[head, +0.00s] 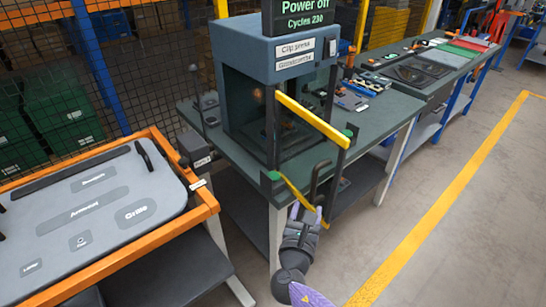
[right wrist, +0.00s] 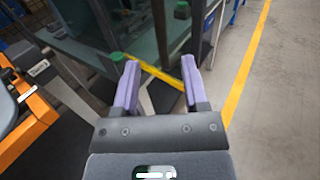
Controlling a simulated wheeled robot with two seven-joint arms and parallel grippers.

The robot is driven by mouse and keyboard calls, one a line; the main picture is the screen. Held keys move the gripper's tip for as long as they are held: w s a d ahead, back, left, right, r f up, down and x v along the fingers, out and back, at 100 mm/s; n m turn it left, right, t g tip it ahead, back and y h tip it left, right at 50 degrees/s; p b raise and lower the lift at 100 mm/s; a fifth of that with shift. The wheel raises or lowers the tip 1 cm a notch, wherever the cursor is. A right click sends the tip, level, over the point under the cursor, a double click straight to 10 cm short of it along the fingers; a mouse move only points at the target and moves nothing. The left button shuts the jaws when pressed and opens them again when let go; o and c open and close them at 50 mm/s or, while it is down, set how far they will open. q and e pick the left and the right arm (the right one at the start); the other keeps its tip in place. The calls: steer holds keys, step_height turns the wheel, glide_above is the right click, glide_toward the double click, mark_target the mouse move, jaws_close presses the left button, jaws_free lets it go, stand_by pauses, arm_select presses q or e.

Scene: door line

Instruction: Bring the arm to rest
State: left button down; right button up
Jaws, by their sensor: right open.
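My right gripper (head: 307,212) is in front of the clip press (head: 240,60), by the lower end of its yellow-edged front guard (head: 312,120). In the right wrist view the two purple fingers (right wrist: 157,88) stand apart with nothing between them. A yellow bar (right wrist: 160,76) of the guard shows beyond the fingertips; I cannot tell whether they touch it. A dark handle (head: 322,180) is just above the gripper in the head view. The press display reads "Power off" and "Cycles 230". My left gripper is not in view.
An orange-framed cart (head: 205,205) with a grey labelled panel stands at the left. The press sits on a green-topped bench (head: 385,115) that runs on with trays to the back right. Wire mesh and green crates are behind. The floor right of the yellow line (head: 440,205) is clear.

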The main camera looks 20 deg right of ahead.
steer(key=s+f+m+g+y+b, duration=0.25)
steer(key=s+f, duration=0.35)
steer(key=f, duration=0.4)
steer(key=s+f+m+g+y+b, duration=0.15)
steer(key=s+f+m+g, duration=0.3)
steer(key=f, duration=0.55)
steer(key=s+f+m+g+y+b, duration=0.2)
steer(key=s+f+m, duration=0.1)
steer(key=s+f, duration=0.55)
steer(key=s+a+f+m+g+y+b, duration=0.1)
steer(key=s+f+m+g+y+b, duration=0.1)
steer(key=s+f+m, duration=0.5)
steer(key=s+a+f+m+g+y+b, duration=0.1)
steer(key=s+f+m+g+b, duration=0.2)
steer(key=s+f+m, duration=0.3)
steer(key=s+m, duration=0.3)
steer(key=s, duration=0.4)
steer(key=shift+s+a+f+m+y, duration=0.25)
steer(key=shift+s+f+m+y, duration=0.05)
steer(key=shift+s+f+y, duration=0.1)
steer(key=shift+c, duration=0.4)
